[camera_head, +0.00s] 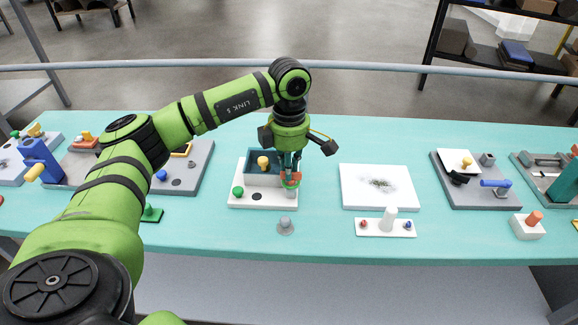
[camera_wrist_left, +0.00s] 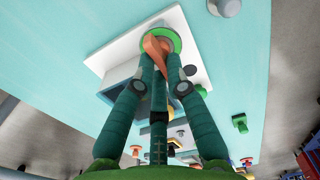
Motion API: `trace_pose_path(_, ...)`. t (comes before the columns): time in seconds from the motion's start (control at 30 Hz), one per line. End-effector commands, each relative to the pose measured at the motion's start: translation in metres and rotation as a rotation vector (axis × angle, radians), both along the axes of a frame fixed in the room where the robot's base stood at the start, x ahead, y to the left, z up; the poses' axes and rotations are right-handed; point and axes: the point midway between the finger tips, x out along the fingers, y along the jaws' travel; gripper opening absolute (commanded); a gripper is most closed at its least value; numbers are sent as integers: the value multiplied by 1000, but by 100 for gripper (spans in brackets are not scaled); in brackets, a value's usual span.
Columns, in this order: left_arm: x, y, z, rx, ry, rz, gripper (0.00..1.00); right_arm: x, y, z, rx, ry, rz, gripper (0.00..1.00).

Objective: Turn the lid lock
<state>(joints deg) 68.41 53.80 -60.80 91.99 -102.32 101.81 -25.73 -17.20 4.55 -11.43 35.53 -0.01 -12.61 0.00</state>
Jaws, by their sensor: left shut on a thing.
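The lid lock (camera_head: 290,180) is an orange handle on a green disc, at the right of a white base plate (camera_head: 245,203). In the left wrist view the orange handle (camera_wrist_left: 152,43) and green disc (camera_wrist_left: 175,42) show just beyond the fingertips. My left gripper (camera_head: 291,170) points down from above and is shut on the orange handle; its fingertips also show in the wrist view (camera_wrist_left: 160,62). My right gripper is not in view.
A green knob (camera_head: 238,191) stands at the plate's left. A grey peg (camera_head: 286,226) stands in front of the plate. A white board (camera_head: 376,188) lies to the right, with a white stand (camera_head: 388,225) before it.

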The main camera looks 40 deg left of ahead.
Motion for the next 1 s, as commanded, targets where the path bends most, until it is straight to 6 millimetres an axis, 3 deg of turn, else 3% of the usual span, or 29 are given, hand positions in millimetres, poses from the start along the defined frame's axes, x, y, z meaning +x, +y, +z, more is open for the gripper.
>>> trace_pose_path(0.03, 3, 1, 4, 0, -13, 2, 0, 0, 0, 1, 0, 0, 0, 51)
trace_pose_path(0.07, 3, 1, 4, 0, -13, 2, 26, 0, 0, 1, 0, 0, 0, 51)
trace_pose_path(0.1, 3, 1, 4, 0, -13, 2, 39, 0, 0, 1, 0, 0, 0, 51)
trace_pose_path(0.43, 1, 0, 3, 0, -6, 2, 39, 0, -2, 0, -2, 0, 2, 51)
trace_pose_path(0.57, 2, 0, 12, -2, -8, 2, 39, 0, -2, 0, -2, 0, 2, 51)
trace_pose_path(1.0, 1, 0, 101, -1, -11, 2, 39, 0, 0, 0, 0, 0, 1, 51)
